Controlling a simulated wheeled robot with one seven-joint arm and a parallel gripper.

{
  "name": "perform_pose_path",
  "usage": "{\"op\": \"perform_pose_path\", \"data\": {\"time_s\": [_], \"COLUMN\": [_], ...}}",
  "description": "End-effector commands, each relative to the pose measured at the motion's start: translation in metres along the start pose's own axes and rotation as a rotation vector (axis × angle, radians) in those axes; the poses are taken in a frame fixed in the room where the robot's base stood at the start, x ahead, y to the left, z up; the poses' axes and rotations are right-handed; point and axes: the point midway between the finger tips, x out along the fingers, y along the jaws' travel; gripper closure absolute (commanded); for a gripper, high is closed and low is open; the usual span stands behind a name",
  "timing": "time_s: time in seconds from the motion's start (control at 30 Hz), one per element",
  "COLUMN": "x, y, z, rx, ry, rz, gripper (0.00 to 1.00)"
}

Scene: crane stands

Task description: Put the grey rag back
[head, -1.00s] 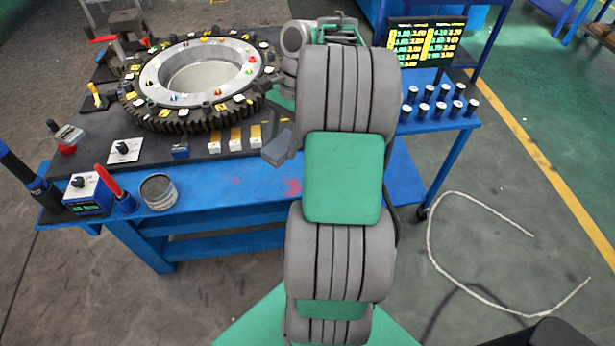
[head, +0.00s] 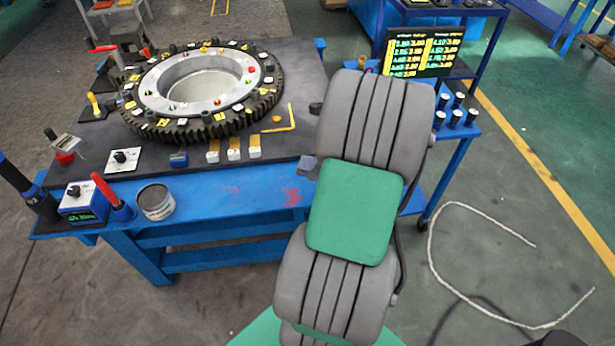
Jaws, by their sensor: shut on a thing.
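A small grey patch (head: 308,164), which looks like part of the grey rag, shows at the left edge of my arm, over the front right of the bench top. The rest of it is hidden behind my arm. My gripper is also hidden behind the arm, so I cannot see its fingers or their contact with the rag. A yellow corner mark (head: 292,125) lies on the dark bench top (head: 303,75), just left of my arm.
A large gear ring (head: 158,127) with small pieces on it fills the bench's left and middle. Several small blocks (head: 234,154) stand along the front. A tin (head: 156,202) and red-handled tool (head: 107,190) are at front left. Dark cylinders (head: 456,117) stand at right.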

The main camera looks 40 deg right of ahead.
Motion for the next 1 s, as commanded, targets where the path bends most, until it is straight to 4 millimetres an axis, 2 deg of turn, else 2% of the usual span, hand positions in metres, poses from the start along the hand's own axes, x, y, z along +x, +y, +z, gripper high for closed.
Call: {"op": "perform_pose_path", "data": {"time_s": [0.1, 0.27, 0.4, 0.77, 0.8, 1.0], "x": [0.021, 0.040, 0.062, 0.071, 0.070, 0.070], "y": [0.001, 0.002, 0.003, 0.002, 0.002, 0.002], "z": [0.008, 0.013, 0.004, 0.000, 0.000, 0.000], "rx": [-0.002, -0.002, 0.000, -0.002, -0.003, -0.002], "ry": [0.000, 0.000, 0.000, 0.000, 0.000, 0.000], "rz": [0.000, 0.001, 0.002, -0.001, -0.001, -0.001], "gripper": [0.83, 0.83, 0.83, 0.83, 0.47, 0.31]}}
